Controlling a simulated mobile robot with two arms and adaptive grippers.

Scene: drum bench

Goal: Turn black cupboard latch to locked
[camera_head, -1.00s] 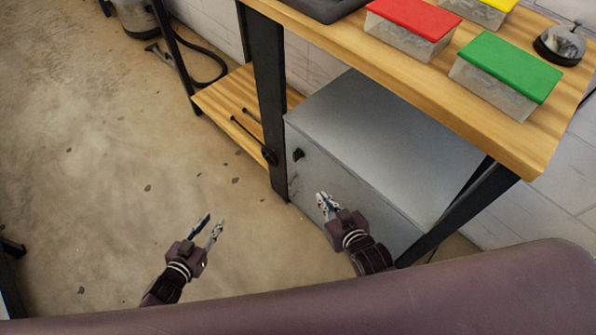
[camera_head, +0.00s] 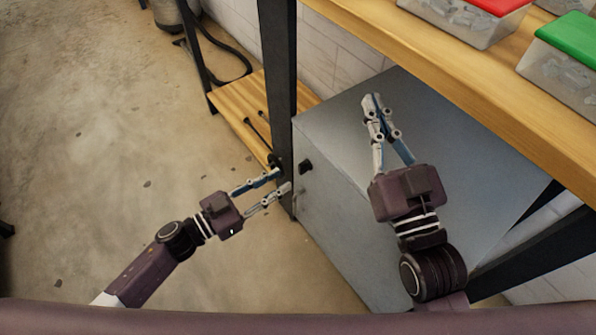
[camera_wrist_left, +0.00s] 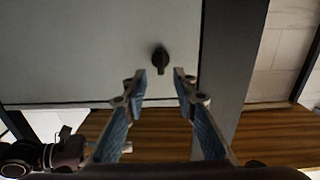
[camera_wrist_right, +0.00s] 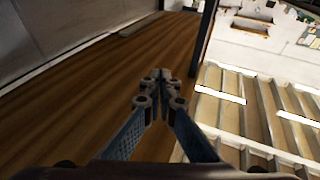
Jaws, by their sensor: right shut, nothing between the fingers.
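The black latch (camera_head: 306,166) is a small knob on the front of the grey cupboard (camera_head: 345,240), near its left edge. In the left wrist view the latch (camera_wrist_left: 160,60) points straight down in the picture, on the pale door. My left gripper (camera_head: 282,179) is open and empty, close in front of the door. In the left wrist view its fingertips (camera_wrist_left: 159,72) lie either side of the latch's lower end; I cannot tell whether they touch it. My right gripper (camera_head: 371,100) is shut and empty, seen over the cupboard top. Its closed fingertips (camera_wrist_right: 157,75) also show in the right wrist view.
The wooden workbench (camera_head: 470,88) stands above the cupboard, with lidded boxes (camera_head: 470,18) on it. A black bench leg (camera_head: 277,70) stands just left of the door. A low wooden shelf (camera_head: 238,105) lies beyond that leg.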

